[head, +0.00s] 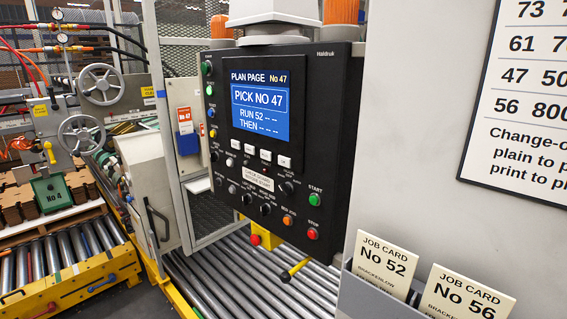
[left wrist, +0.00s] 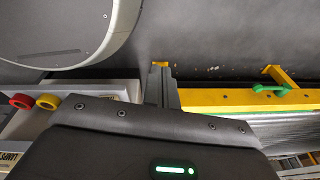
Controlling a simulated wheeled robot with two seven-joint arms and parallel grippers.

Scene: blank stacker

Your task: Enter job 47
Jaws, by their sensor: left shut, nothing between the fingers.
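A black control panel (head: 232,172) stands at the centre of the head view. Its blue screen (head: 261,108) reads "PLAN PAGE No 47", "PICK NO 47", "RUN 52 -- --" and "THEN -- --". A row of white keys (head: 265,155) sits below the screen. A green START button (head: 315,199) and a red STOP button (head: 312,233) are at the panel's lower right. Job cards No 52 (head: 385,265) and No 56 (head: 465,295) stand in a grey holder. My left gripper (left wrist: 161,72) shows in the left wrist view, shut and empty. Neither gripper shows in the head view.
A roller conveyor (head: 215,275) runs under the panel, with a yellow-handled lever (head: 294,269) nearby. A number sheet (head: 525,90) hangs on the pale wall at right. Handwheels (head: 82,134) and stacked brown board (head: 18,203) are at left. A yellow rail (left wrist: 230,98) shows in the wrist view.

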